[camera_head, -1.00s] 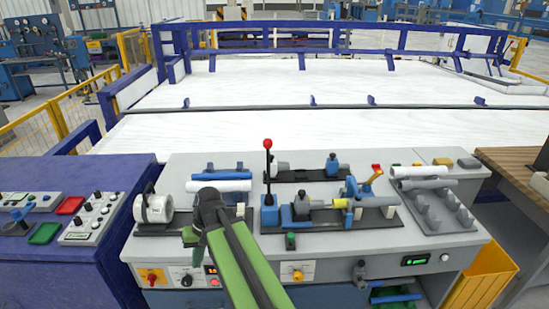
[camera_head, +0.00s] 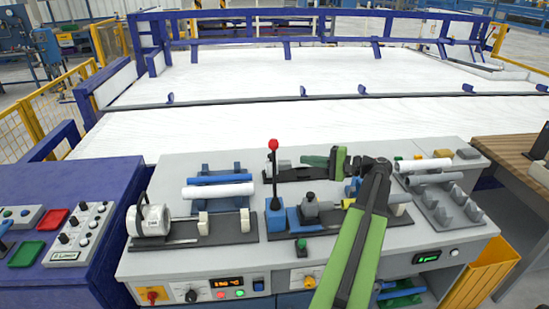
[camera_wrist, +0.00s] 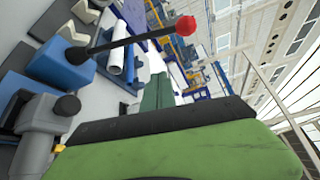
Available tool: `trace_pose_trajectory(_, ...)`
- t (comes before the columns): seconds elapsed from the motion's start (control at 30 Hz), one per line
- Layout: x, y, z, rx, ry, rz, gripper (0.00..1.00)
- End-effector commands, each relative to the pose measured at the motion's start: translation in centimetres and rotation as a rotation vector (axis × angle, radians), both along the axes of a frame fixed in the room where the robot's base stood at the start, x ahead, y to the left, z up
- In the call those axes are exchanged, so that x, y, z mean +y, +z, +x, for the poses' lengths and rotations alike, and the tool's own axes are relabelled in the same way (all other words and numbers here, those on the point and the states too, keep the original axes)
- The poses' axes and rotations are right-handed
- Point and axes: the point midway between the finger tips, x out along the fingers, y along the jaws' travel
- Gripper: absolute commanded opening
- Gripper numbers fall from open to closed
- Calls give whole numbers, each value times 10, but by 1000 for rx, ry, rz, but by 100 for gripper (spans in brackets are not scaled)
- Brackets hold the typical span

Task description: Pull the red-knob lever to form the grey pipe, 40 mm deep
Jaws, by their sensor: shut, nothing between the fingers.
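The lever's red knob (camera_head: 273,144) tops a thin black shaft that rises from a blue base (camera_head: 275,214). In the wrist view the red knob (camera_wrist: 186,25) is beyond the green fingers, with the shaft slanting down to the left. My gripper (camera_head: 305,160) is shut and empty. It points left, just right of the knob, with a visible gap in the picture; depth is hard to judge. A grey pipe (camera_head: 434,179) lies on the rack at the right. My arm hides much of the forming station (camera_head: 315,209), so I cannot tell what pipe is in it.
A white pipe (camera_head: 423,164) lies behind the grey one on the rack. White and blue pipes lie on a holder (camera_head: 218,190) at the left, behind a heater unit (camera_head: 148,220). A green button (camera_head: 301,245) stands in front of the lever. Space above the bench is open.

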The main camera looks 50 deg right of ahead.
Motion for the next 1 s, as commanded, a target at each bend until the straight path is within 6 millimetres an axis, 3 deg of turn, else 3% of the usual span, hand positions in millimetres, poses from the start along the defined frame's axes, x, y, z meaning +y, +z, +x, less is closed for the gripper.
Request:
trace_pose_trajectory(0.13,1,-1,4,0,0,0,0)
trace_pose_trajectory(0.27,8,-4,20,1,0,0,0)
trace_pose_trajectory(0.63,35,-15,95,2,0,-1,0)
trace_pose_trajectory(0.8,57,-5,74,2,-4,0,0)
trace_pose_trajectory(1.0,64,-3,68,2,-4,-1,0)
